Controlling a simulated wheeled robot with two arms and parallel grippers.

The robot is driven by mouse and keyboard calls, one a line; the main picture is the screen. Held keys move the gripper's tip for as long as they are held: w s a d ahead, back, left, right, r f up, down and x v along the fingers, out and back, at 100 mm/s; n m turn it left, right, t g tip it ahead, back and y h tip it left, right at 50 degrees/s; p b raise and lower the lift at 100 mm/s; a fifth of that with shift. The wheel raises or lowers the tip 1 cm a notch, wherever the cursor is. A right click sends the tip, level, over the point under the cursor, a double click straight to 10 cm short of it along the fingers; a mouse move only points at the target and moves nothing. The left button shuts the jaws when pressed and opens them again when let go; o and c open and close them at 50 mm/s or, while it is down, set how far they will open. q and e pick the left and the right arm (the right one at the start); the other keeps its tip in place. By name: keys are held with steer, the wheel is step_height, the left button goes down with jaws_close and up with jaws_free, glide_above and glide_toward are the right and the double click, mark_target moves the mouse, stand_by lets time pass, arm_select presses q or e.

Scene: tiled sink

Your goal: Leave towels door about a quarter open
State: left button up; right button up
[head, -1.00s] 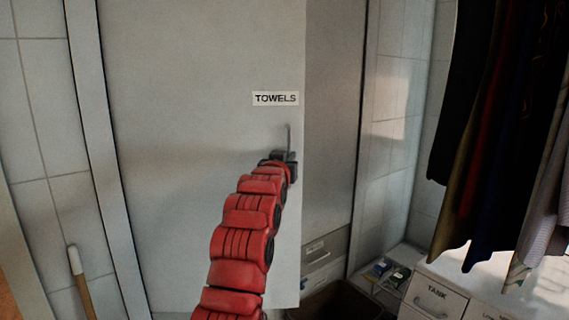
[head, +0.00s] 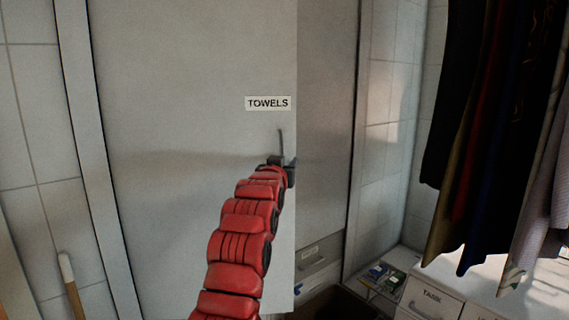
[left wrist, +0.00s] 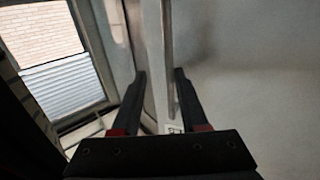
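The pale grey towels door (head: 190,80) carries a "TOWELS" label and stands ajar, with a gap past its right edge. Its thin upright handle (head: 281,143) is near that edge. My left gripper (head: 284,165) is at the handle's lower part, and its red arm hides some of the door below. In the left wrist view, the two dark fingers (left wrist: 160,75) are spread, with the handle bar (left wrist: 168,50) between them, nearer the right finger. Firm contact cannot be made out. My right gripper is not in view.
A dark bin (head: 335,303) stands low behind the door's edge. Drawers marked "TANK" (head: 432,297) and hanging clothes (head: 495,140) are at the right. A pole (head: 70,280) leans against the tiles at the left.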

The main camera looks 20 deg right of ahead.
arm_select(q)
steer(key=b+v, duration=0.4)
steer(key=v, duration=1.3)
steer(key=shift+a+b, duration=0.15)
steer(key=shift+b, duration=0.2)
